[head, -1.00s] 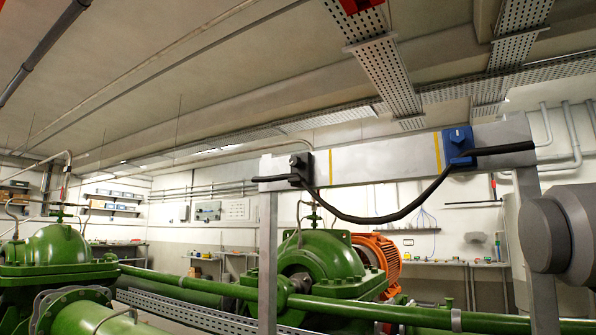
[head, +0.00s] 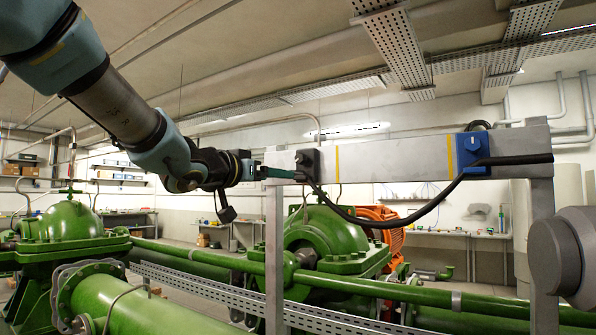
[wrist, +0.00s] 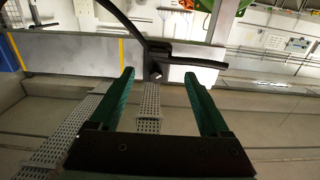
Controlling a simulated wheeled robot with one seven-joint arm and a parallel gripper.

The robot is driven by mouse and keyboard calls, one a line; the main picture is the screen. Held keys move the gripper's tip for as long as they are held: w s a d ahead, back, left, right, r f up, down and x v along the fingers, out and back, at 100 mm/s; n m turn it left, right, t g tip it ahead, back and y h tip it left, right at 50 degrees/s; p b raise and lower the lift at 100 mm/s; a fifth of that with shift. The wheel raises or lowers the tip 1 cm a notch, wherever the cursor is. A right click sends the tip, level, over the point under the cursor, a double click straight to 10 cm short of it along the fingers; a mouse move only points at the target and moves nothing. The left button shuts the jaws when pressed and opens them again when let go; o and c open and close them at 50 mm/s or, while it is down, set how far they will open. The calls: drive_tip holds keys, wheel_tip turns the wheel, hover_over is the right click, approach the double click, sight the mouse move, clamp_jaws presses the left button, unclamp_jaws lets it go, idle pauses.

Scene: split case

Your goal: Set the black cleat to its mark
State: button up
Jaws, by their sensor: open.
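The black cleat (head: 308,160) sits near the left end of a pale metal beam, with a black cable running through its lower part. A yellow line (head: 337,160) crosses the beam a little to the cleat's right, apart from it. My gripper (head: 284,173), with green fingers, is just left of the cleat in the head view. In the wrist view, my gripper (wrist: 159,76) is open, and the black cleat (wrist: 157,60) shows in the gap just beyond the fingertips. I cannot tell whether the fingers touch it.
A blue cleat (head: 472,154) holds the cable near the beam's right end, just right of another yellow line (head: 450,152). The black cable (head: 390,222) sags between the cleats. Posts carry the beam (head: 390,158). Green pumps (head: 325,245) stand behind and below.

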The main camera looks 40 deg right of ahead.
sight(299, 177)
drive_tip(key=p+x, duration=0.2)
drive_tip(key=x, duration=0.9)
drive_tip(key=shift+s+r+p, duration=0.1)
drive_tip(key=shift+s+p, duration=0.1)
drive_tip(key=shift+p, duration=0.2)
clamp_jaws()
idle(0.8)
